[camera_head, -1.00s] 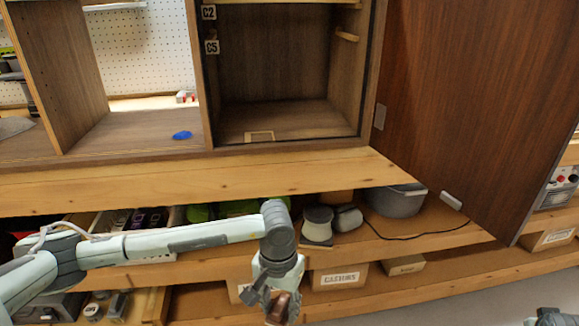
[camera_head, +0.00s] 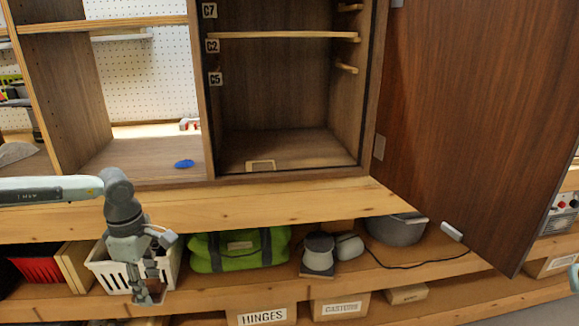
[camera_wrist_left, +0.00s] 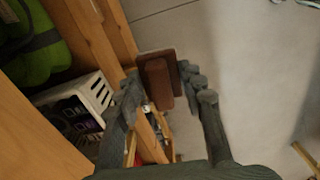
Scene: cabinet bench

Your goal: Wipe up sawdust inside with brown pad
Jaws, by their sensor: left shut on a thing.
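My left gripper (camera_head: 150,290) is shut on the brown pad and hangs in front of the lower shelf, below the bench top and left of the open cabinet. In the left wrist view the brown pad (camera_wrist_left: 157,82) sits between the fingers, over the grey floor. The cabinet compartment (camera_head: 290,145) is open, its dark wood door (camera_head: 470,110) swung out to the right. My right gripper is not in view.
A blue object (camera_head: 184,164) lies in the left compartment. On the lower shelf are a white basket (camera_head: 108,275), a green bag (camera_head: 205,258), a sander-like tool (camera_head: 319,255) and a grey tub (camera_head: 397,230). The bench front edge (camera_head: 250,208) lies above the gripper.

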